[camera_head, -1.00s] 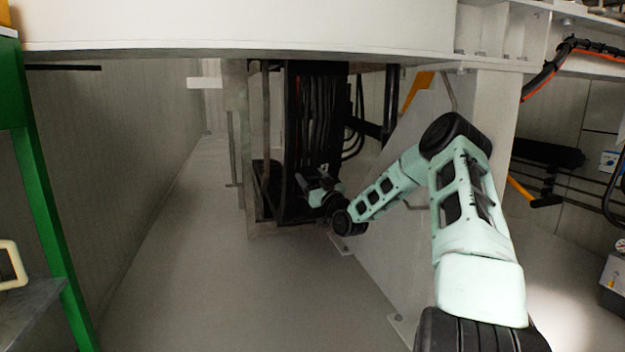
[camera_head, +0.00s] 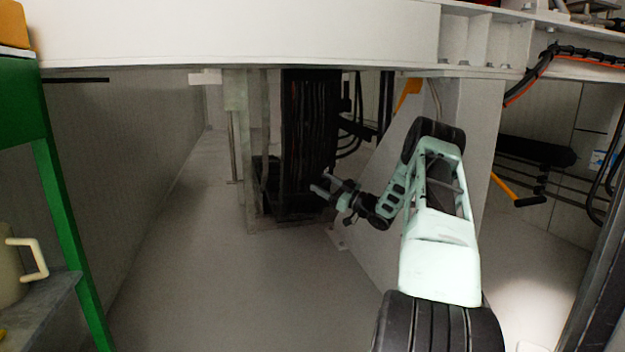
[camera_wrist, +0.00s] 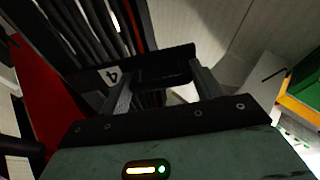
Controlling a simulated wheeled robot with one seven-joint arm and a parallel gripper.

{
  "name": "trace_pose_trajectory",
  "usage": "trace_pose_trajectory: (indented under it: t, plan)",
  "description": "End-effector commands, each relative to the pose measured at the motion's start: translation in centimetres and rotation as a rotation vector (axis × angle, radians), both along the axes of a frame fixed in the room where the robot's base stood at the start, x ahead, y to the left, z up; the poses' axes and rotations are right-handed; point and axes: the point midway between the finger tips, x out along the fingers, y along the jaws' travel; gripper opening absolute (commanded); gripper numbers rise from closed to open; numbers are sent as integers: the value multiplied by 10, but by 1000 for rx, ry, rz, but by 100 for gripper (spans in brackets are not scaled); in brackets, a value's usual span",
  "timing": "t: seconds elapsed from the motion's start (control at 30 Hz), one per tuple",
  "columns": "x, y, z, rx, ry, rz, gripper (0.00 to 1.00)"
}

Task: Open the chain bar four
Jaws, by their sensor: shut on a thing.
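Chain bar four is a black bar marked with a white label "4" (camera_wrist: 108,76), crossing in front of the dark hoses or cables in the wrist view. My gripper (camera_wrist: 162,82) has its two grey fingers at the bar, one beside the label and one near the bar's right end. It is shut on the bar, though the fingertips are partly hidden by it. In the head view my gripper (camera_head: 328,188) is low at the right front of the black cable bundle (camera_head: 308,125). The bar cannot be made out clearly there.
A thick white beam (camera_head: 230,35) runs overhead. A white slanted support (camera_head: 395,180) stands right of the bundle, close to my arm. A green frame (camera_head: 70,230) with a grey shelf stands at left. The floor (camera_head: 220,270) in front is clear.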

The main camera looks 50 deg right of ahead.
Motion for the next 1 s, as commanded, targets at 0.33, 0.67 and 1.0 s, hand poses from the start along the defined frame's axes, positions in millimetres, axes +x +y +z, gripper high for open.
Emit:
trace_pose_trajectory:
  t: [0.33,0.67,1.0]
  plan:
    - [-19,-9,-4,-37,31,156,24]
    - [-23,-11,-5,-44,37,191,24]
    - [-23,-11,-5,-44,37,190,79]
